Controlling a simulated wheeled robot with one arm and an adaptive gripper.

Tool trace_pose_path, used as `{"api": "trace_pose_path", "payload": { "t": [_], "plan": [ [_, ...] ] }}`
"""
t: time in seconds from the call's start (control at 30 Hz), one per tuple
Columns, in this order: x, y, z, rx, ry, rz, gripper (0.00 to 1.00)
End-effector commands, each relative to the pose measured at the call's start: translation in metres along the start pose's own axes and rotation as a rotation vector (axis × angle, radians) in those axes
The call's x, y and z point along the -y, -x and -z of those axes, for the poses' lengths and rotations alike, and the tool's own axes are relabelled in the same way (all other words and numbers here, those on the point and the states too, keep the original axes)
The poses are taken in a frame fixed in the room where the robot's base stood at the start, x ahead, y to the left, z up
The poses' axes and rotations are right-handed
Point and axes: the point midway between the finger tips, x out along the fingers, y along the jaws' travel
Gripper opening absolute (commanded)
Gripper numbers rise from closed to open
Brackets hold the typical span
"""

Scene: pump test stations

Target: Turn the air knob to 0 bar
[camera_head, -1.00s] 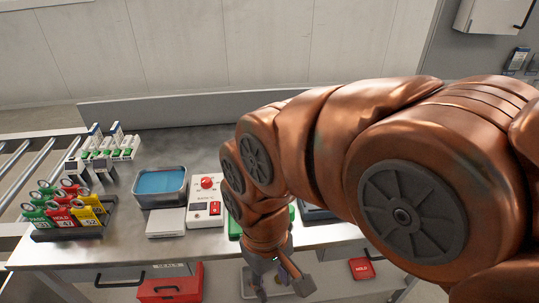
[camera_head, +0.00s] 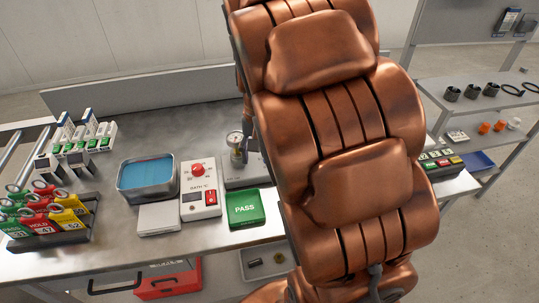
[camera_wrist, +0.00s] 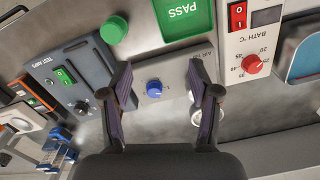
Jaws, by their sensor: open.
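The air knob (camera_wrist: 154,88) is small and blue, on a grey unit with a partly hidden "AIR" label. In the wrist view it sits between the spread fingers of my open gripper (camera_wrist: 160,66), apart from both. Its pointer setting is too small to read. The grey air unit (camera_head: 246,173) shows partly in the head view, with a round gauge (camera_head: 236,139) on it; the gauge reading is not legible. In the wrist view a pale round part (camera_wrist: 194,114) is half hidden behind the right finger. My arm hides the gripper and the knob in the head view.
A green PASS block (camera_head: 245,208) and a bath controller with a red knob (camera_head: 198,170) stand beside the air unit. The wrist view shows a test box (camera_wrist: 82,75) and a round green part (camera_wrist: 113,29) on the left. A blue-filled tray (camera_head: 148,178) is farther left.

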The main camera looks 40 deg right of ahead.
Motion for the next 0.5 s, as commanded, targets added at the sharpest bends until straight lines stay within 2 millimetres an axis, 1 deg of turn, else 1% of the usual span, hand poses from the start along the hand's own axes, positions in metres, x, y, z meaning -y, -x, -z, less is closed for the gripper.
{"api": "trace_pose_path", "payload": {
  "t": [0.03, 0.2, 0.3, 0.4, 0.5],
  "plan": [
    [-0.003, -0.007, 0.021, -0.006, -0.041, 0.002, 0.61],
    [-0.011, -0.024, 0.076, -0.027, -0.158, 0.019, 0.61],
    [-0.016, -0.034, 0.101, -0.035, -0.209, 0.028, 0.61],
    [-0.02, -0.04, 0.12, -0.045, -0.246, 0.038, 0.61],
    [-0.022, -0.045, 0.131, -0.048, -0.266, 0.044, 0.61]
  ]
}}
